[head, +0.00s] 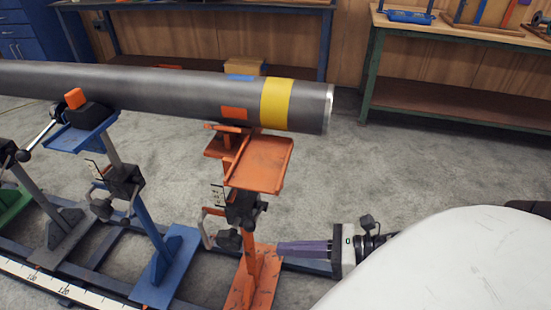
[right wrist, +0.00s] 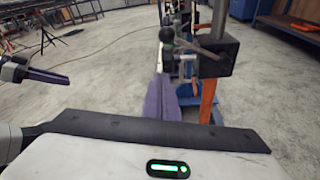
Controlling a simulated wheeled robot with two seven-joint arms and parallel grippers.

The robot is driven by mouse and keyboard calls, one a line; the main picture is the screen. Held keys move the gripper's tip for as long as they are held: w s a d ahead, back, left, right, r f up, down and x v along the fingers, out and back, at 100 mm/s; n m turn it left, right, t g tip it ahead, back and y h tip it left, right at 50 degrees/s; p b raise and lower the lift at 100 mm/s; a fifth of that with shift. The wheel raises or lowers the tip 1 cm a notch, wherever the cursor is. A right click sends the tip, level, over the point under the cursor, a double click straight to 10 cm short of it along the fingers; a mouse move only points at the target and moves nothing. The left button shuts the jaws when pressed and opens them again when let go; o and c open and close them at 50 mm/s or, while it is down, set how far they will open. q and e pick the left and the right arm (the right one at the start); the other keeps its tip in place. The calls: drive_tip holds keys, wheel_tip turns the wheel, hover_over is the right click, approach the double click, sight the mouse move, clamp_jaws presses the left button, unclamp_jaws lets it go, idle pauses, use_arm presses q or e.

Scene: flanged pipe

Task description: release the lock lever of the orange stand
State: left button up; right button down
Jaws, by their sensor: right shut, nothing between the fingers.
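The orange stand (head: 250,275) holds up the right end of the grey pipe (head: 200,95). A black clamp block (head: 243,208) sits on its post, with a black knob (head: 229,240) and a grey bent handle (head: 206,226) at its left. In the right wrist view the block (right wrist: 215,55) is just beyond my fingers, with a dark ball knob (right wrist: 167,34) above the tips. My right gripper (head: 280,249) is shut and empty, close to the orange post below the block. Contact is unclear. My left gripper (right wrist: 66,81) shows partly in the right wrist view; its opening is unclear.
A blue stand (head: 165,265) with a similar clamp stands left of the orange one, and a grey stand (head: 65,235) and a green foot (head: 14,205) farther left. A floor rail with a white scale (head: 60,285) runs in front. Open floor (head: 420,170) lies to the right.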

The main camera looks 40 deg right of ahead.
use_arm(q)
drive_tip(key=shift+w+a+r, duration=0.1)
drive_tip(key=shift+w+r, duration=0.15)
drive_tip(key=shift+w, duration=0.05)
use_arm(e)
drive_tip(key=v, duration=0.6)
drive_tip(key=w+a+m+t+h+p, duration=0.1)
drive_tip(key=w+a+m+h+p, duration=0.15)
drive_tip(key=m, duration=0.75)
drive_tip(key=w+a+m+t+h+p, duration=0.15)
drive_tip(key=m+h, duration=0.25)
drive_tip(key=m, duration=0.7)
use_arm(q)
drive_tip(key=r, duration=0.1)
drive_tip(key=r+p, duration=0.2)
drive_tip(key=r, duration=0.1)
drive_tip(key=shift+a, duration=0.25)
use_arm(e)
drive_tip(key=s+a+f+m+g, duration=0.2)
drive_tip(key=a+f+m+g, duration=0.1)
drive_tip(key=a+m, duration=0.4)
drive_tip(key=s+a+f+m+g, duration=0.2)
drive_tip(key=a+f+m+g, duration=0.1)
drive_tip(key=a+m, duration=0.4)
drive_tip(key=m, duration=0.3)
drive_tip(key=shift+a, duration=0.2)
use_arm(q)
drive_tip(key=shift+s, duration=0.25)
use_arm(e)
drive_tip(key=shift+s+f, duration=0.1)
